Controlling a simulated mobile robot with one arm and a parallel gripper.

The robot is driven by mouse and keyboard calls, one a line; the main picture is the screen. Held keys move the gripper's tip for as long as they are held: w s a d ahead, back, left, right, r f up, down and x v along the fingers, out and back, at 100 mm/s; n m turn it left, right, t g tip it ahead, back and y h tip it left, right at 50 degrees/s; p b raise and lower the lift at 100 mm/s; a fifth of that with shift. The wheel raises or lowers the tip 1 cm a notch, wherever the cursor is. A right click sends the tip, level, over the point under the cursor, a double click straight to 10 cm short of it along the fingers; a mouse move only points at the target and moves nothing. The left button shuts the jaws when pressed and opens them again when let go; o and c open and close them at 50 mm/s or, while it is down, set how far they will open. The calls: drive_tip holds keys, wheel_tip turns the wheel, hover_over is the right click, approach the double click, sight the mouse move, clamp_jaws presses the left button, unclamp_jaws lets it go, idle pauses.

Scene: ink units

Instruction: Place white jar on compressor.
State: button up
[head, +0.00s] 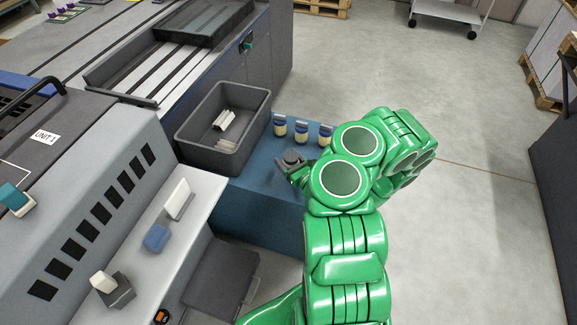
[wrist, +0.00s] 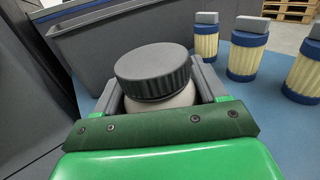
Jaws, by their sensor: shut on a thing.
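The white jar has a pale body (wrist: 160,102) and a ribbed dark grey lid (wrist: 153,70). My gripper (wrist: 158,90) is shut on it, with one grey finger on each side of the body. In the head view the grey lid (head: 292,156) shows at my gripper (head: 291,167), over the blue-topped unit (head: 260,200); my green arm covers part of this. The jar's base is hidden, so I cannot tell whether it touches the blue top. No label names the compressor; I cannot tell for certain which unit it is.
Several cream-and-blue cartridges (head: 302,133) stand on the blue top behind the jar. A dark grey bin (head: 222,130) with pale pieces inside stands to the left. A light shelf (head: 170,235) holds a blue block (head: 156,238). Open floor (head: 470,110) lies to the right.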

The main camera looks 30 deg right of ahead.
sight(289, 166)
drive_tip(key=shift+f, duration=2)
drive_tip(key=o, duration=1.1)
drive_tip(key=shift+f, duration=0.1)
drive_tip(key=shift+o, duration=0.2)
